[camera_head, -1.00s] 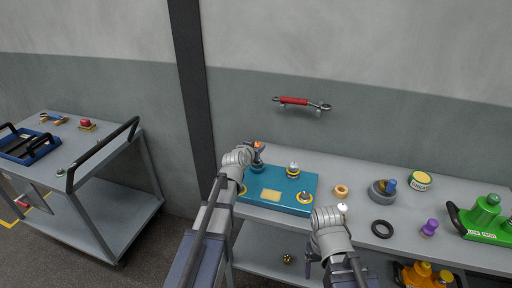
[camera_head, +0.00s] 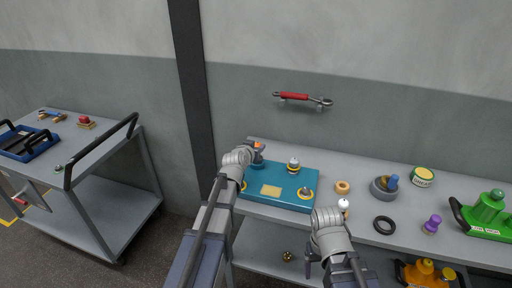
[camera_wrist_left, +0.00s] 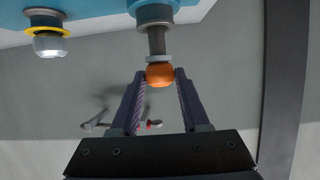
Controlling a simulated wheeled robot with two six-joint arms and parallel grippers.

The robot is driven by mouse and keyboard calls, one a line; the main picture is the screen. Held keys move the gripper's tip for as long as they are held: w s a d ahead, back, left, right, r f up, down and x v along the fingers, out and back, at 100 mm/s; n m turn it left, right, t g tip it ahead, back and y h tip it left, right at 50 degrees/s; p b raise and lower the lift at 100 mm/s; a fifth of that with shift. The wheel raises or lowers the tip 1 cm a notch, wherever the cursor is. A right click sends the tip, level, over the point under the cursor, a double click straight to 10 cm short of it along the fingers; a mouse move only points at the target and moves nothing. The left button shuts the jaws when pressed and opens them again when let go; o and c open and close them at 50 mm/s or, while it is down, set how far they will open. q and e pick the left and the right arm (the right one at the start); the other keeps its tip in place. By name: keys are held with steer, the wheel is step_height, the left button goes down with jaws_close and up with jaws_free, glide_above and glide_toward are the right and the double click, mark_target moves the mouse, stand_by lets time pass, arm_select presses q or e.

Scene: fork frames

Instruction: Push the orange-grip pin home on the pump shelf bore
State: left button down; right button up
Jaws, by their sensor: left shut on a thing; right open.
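The orange-grip pin (camera_head: 258,146) stands at the back left corner of the teal pump shelf block (camera_head: 290,178). In the left wrist view, which looks inverted, its round orange grip (camera_wrist_left: 160,75) lies between my left gripper's fingers (camera_wrist_left: 161,80), shut on it. A grey shaft (camera_wrist_left: 156,40) with a pale collar shows between the grip and the bore's boss (camera_wrist_left: 154,12) on the block. The shaft lines up with the boss; how deep it sits is hidden. In the head view my left gripper (camera_head: 256,152) partly covers the pin. My right gripper (camera_head: 335,212) is open, right of the block.
A white-topped fitting (camera_head: 294,163) stands on the block near the pin. A black ring (camera_head: 384,225), a grey-blue part (camera_head: 385,186), a purple knob (camera_head: 432,224) and a green pump (camera_head: 488,212) lie right. A wrench (camera_head: 302,98) hangs on the wall. A trolley (camera_head: 100,190) stands left.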

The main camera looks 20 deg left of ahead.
arm_select(q)
steer(key=shift+f+b, duration=1.35)
steer(key=shift+f, duration=0.1)
steer(key=shift+c, duration=1.5)
jaws_free()
steer(key=shift+r, duration=0.1)
steer(key=p+v, duration=0.3)
steer(key=v, duration=0.5)
